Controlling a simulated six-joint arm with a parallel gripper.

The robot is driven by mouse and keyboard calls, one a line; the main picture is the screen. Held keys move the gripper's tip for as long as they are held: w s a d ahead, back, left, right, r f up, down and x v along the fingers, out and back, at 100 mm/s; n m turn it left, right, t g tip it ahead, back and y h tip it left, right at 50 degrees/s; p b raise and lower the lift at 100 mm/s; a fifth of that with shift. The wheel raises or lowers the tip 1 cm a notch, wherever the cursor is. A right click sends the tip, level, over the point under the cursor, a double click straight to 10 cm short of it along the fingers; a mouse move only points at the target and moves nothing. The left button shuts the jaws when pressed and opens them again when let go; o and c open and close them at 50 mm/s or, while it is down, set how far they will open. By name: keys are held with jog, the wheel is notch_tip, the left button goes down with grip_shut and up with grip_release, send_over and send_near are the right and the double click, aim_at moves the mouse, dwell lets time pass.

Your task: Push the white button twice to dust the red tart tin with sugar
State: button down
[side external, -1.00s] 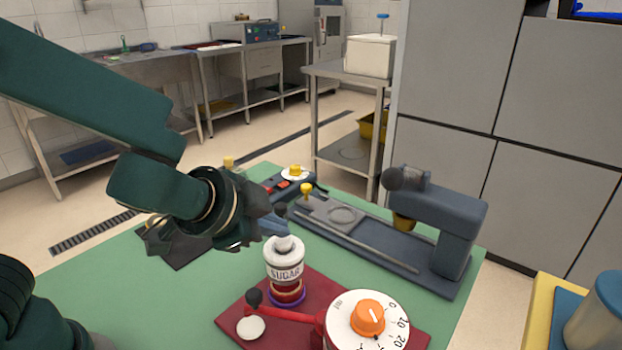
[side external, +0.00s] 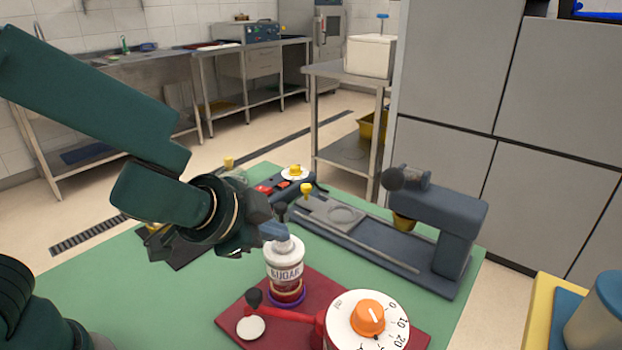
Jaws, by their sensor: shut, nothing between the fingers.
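A white canister labelled SUGAR (side external: 285,262) stands upright over the red base plate (side external: 235,313). Its top is a rounded white cap (side external: 291,243). The red tart tin (side external: 287,286) shows as a red band under the canister, just above a purple ring (side external: 287,298); most of it is hidden. A flat white disc (side external: 250,328) sits at the plate's left corner; I cannot tell whether this disc or the cap is the white button. My gripper (side external: 275,230) is shut and empty, its blue-grey fingertips at the cap's upper left; contact is unclear.
A white dial with an orange knob (side external: 369,318) and a red lever with a black knob (side external: 254,298) are on the red plate. Behind stand a dark-blue press (side external: 455,225) and a control box with red buttons (side external: 280,187). Green mat (side external: 130,290) is clear at left.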

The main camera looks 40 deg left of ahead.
aim_at(277, 247)
jog(key=shift+r, duration=0.9)
jog(key=shift+r, duration=0.1)
jog(key=shift+r, duration=2.4)
dwell(0.6)
notch_tip(277, 247, up, 4)
jog(key=shift+f, duration=0.1)
dwell(0.4)
jog(key=shift+f, duration=4.45)
